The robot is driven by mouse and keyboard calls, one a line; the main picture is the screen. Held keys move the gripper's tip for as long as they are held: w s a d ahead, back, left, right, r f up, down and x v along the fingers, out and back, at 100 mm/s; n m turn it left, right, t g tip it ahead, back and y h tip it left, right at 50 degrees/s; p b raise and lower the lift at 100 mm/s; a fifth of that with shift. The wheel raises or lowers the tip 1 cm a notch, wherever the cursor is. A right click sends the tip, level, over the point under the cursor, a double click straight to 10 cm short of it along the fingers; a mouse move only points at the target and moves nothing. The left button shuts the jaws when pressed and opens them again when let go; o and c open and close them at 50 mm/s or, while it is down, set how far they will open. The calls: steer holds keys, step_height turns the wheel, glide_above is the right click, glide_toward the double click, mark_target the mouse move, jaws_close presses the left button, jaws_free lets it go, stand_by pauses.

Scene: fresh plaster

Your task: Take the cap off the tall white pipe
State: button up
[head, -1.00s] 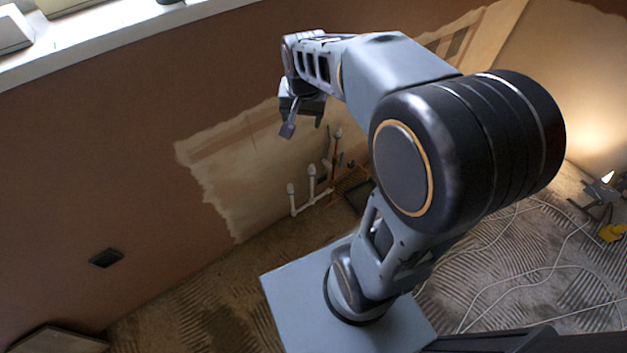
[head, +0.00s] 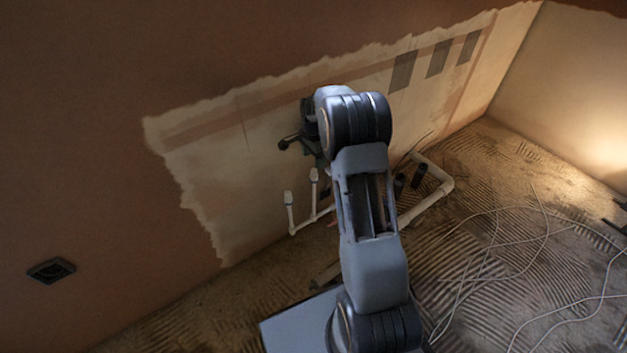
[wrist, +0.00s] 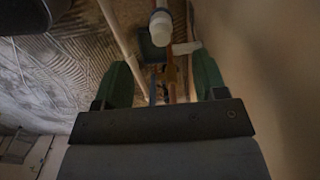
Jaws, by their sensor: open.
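In the wrist view a white capped pipe end (wrist: 160,27) shows at the top centre, beyond the gap between my fingers and apart from them. My gripper (wrist: 163,70) is open and empty, its two green fingers spread wide. In the head view my gripper (head: 318,160) hangs close to the wall, partly hidden by my arm. Two short white capped pipes stand upright to its lower left: the left one (head: 289,200) and the right one (head: 314,178). No taller pipe shows clearly there; my arm covers the area to their right.
A bare plaster patch (head: 225,155) marks the brown wall (head: 100,80). A white pipe (head: 430,200) bends along the floor right of my arm, near dark pipe stubs (head: 418,176). Loose cables (head: 495,245) lie on the ridged floor. A wall socket box (head: 51,270) is at left.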

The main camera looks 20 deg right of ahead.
mark_target(314, 174)
step_height(314, 174, down, 9)
steer(key=b, duration=0.4)
steer(key=shift+w, duration=0.1)
steer(key=shift+c, duration=0.3)
steer(key=c, duration=0.9)
steer(key=shift+c, duration=0.2)
